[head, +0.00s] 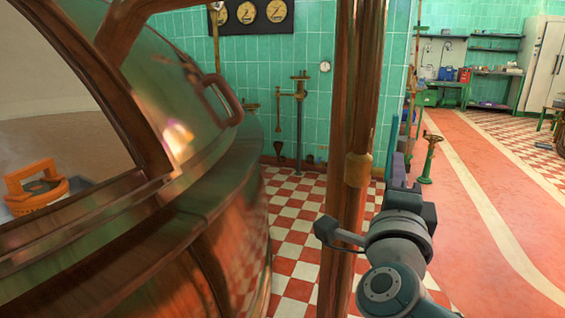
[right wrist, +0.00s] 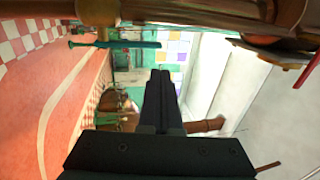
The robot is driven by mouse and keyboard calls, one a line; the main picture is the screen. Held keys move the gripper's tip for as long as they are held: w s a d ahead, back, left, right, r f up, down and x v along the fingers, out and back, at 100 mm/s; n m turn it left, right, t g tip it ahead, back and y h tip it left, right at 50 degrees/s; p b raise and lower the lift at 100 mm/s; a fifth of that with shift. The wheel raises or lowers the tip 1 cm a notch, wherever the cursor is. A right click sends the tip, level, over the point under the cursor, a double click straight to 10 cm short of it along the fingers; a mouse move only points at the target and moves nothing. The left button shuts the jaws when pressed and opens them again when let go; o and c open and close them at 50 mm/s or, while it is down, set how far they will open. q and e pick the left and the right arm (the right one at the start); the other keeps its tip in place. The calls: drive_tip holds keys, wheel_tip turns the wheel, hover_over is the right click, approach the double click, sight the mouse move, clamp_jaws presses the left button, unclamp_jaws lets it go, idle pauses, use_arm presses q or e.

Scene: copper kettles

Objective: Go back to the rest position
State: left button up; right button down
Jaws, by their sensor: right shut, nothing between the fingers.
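My right gripper (head: 398,168) is in the right half of the head view, pointing up and away from me, just right of a copper column. It holds nothing. In the right wrist view its two dark fingers (right wrist: 160,78) are together, with nothing between them. My left gripper is in neither view.
A large copper kettle (head: 215,215) fills the left, with an open hatch and an orange device (head: 35,188) at it. The copper column (head: 345,150) stands close left of my right arm. A green valve stand (head: 429,158) is beyond. The red floor lane (head: 475,200) at right is clear.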

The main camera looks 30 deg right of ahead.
drive_tip(key=w+a+r+n+t+y+p, duration=0.3)
drive_tip(key=a+r+n+t+y+p, duration=0.2)
drive_tip(key=a+r+n+y+p, duration=0.55)
drive_tip(key=s+a+f+n+g+y+p, duration=0.2)
drive_tip(key=s+a+n+g+y+p, duration=0.45)
drive_tip(key=n, duration=0.65)
drive_tip(key=s+a+r+n+g+h+p, duration=0.1)
drive_tip(key=s+r+n+g+p, duration=0.25)
drive_tip(key=s, duration=0.65)
drive_tip(key=s+r+n+g+p, duration=0.25)
drive_tip(key=s+g+p, duration=0.25)
drive_tip(key=s, duration=0.4)
wheel_tip(320, 180, up, 35)
drive_tip(key=p, duration=3.5)
drive_tip(key=shift+w+a, duration=0.2)
drive_tip(key=shift+w, duration=0.05)
